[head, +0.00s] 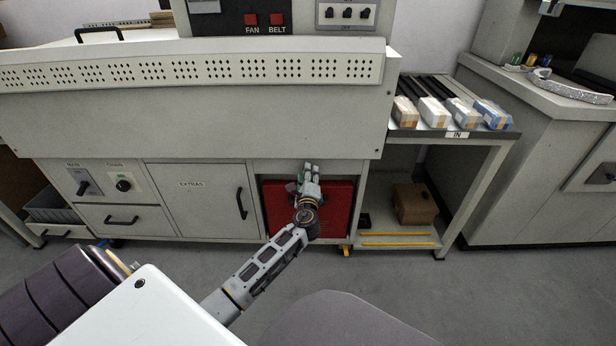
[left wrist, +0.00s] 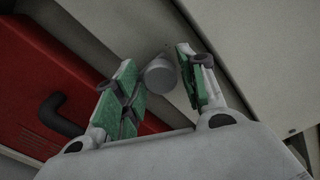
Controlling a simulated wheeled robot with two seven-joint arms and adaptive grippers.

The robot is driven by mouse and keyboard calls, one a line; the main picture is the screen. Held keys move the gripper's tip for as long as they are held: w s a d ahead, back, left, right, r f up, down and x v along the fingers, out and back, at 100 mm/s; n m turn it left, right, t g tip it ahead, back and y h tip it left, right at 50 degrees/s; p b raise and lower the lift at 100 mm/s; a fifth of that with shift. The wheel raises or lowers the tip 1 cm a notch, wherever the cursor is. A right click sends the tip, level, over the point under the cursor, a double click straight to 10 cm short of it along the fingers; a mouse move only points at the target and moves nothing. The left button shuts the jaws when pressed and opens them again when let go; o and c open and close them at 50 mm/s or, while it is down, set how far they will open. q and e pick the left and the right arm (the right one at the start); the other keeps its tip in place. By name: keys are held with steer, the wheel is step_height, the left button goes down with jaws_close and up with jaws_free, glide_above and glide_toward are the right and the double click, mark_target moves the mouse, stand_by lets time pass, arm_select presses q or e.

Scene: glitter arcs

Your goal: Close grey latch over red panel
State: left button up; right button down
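The red panel (head: 337,212) is set low in the front of the grey machine, and my left arm crosses in front of it. In the left wrist view the red panel (left wrist: 45,75) fills the left side, with a black handle (left wrist: 62,115) on it. A round grey knob (left wrist: 160,76), which looks like the latch, sits between the green-padded fingers of my left gripper (left wrist: 160,90). The fingers are apart, and the knob looks close to the left finger; contact is unclear. In the head view my left gripper (head: 310,178) is at the panel's top edge and hides the latch. My right gripper is not in view.
The EXTRAS door (head: 200,200) with a black handle is left of the panel. A side table (head: 455,135) with several wrapped bars stands to the right, a cardboard box (head: 414,203) on its lower shelf. The machine's body (head: 190,120) overhangs the panel. Grey floor is open in front.

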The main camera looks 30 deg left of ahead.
arm_select(q)
steer(key=shift+o, duration=0.3)
steer(key=shift+s+d, duration=0.1)
steer(key=shift+s, duration=0.05)
steer(key=v, duration=1.1)
steer(key=shift+s, duration=0.35)
steer(key=shift+d, duration=0.1)
stand_by(0.8)
